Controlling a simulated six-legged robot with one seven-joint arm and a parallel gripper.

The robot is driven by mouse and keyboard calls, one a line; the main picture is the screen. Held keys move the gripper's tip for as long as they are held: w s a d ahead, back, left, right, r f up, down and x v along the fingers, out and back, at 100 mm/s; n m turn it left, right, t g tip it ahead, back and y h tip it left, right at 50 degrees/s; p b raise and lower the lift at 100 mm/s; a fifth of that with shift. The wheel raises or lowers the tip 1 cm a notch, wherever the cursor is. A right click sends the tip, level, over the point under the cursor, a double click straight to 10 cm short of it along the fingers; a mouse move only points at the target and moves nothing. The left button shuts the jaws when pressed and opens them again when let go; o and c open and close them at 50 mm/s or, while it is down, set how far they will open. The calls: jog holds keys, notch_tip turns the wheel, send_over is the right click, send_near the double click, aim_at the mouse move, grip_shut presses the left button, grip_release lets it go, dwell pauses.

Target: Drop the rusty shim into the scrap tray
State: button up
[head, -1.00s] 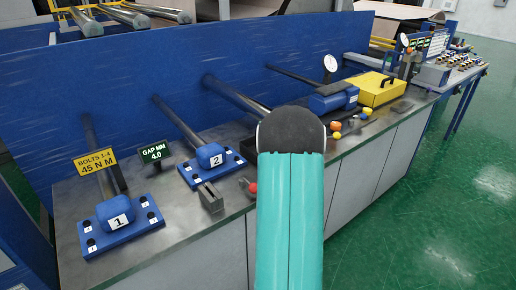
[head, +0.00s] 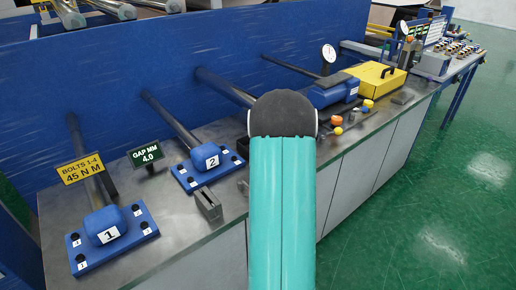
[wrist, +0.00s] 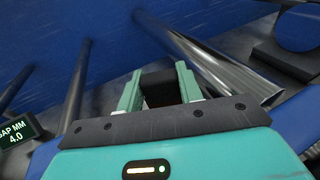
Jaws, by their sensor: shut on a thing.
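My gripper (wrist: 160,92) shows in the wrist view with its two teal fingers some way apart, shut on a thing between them. Only a small reddish-brown sliver of it, the rusty shim (wrist: 148,103), shows low between the fingers; most of it is hidden. Just past the fingertips is a dark box-like shape (wrist: 160,80), which looks like the scrap tray. In the head view a black tray edge (head: 243,146) shows behind my teal arm, between block 2 and the arm. My arm hides the rest of it and the gripper's fingers.
Blue numbered blocks 1 (head: 106,226) and 2 (head: 206,157) stand on the bench with long metal rollers behind. A grey slotted block (head: 208,205) sits near the front edge. A green gap sign (head: 146,154) and yellow case (head: 374,76) stand on the bench.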

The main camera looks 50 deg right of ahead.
jog(key=shift+f, duration=2.75)
jog(key=o, duration=1.1)
jog(key=shift+c, duration=0.2)
jog(key=shift+s, duration=0.1)
jog(key=v, duration=1.3)
jog(key=shift+s+r, duration=0.2)
jog(key=shift+s, duration=0.1)
jog(key=shift+a, duration=0.15)
